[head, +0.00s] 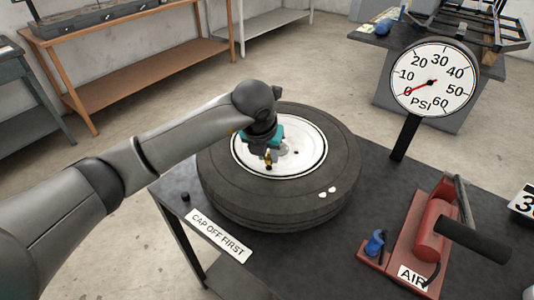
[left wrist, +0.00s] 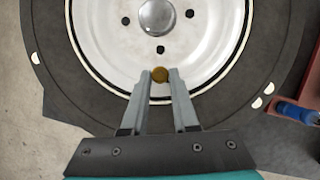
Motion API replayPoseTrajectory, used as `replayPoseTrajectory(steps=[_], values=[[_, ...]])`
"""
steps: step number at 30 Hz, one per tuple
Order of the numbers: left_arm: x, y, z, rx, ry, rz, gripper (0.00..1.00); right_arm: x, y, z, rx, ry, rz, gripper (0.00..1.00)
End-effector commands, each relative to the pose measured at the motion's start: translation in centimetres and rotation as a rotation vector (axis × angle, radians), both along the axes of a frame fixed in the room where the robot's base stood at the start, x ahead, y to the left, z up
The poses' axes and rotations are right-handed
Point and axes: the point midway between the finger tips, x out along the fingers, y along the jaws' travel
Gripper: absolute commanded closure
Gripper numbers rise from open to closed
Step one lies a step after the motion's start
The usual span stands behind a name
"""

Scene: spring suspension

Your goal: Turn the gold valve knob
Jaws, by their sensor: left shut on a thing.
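The gold valve knob (left wrist: 160,74) is on the white wheel rim, near its lower edge in the left wrist view. It also shows as a small gold piece in the head view (head: 268,157). My left gripper (left wrist: 161,76) has its two grey fingertips on either side of the knob, closed on it. In the head view the left gripper (head: 272,154) reaches down over the wheel and hides part of the knob. The tire (head: 228,188) lies flat on the dark table. My right gripper is not in view.
A pressure gauge (head: 435,78) stands behind the tire, its red needle near 0. A red air pump (head: 434,228) with a blue nozzle (head: 375,243) is at right. A small black cap (head: 185,196) and a "CAP OFF FIRST" sign (head: 218,235) lie at front left.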

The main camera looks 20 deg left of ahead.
Motion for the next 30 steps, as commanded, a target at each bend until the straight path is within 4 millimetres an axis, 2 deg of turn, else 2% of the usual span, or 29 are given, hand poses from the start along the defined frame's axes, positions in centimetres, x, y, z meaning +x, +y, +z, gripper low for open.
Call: replayPoseTrajectory(steps=[9,22,23,30], values=[[0.06,-0.08,0.10,-0.001,-0.001,0.080,1.00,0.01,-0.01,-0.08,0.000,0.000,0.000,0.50],[0.04,-0.07,0.08,-0.001,0.000,0.087,1.00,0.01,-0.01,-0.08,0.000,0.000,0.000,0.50],[0.04,-0.06,0.08,-0.001,0.000,0.087,0.69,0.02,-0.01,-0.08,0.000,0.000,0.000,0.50],[0.02,-0.07,0.04,0.000,0.000,0.087,0.43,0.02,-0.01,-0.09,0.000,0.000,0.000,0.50]])
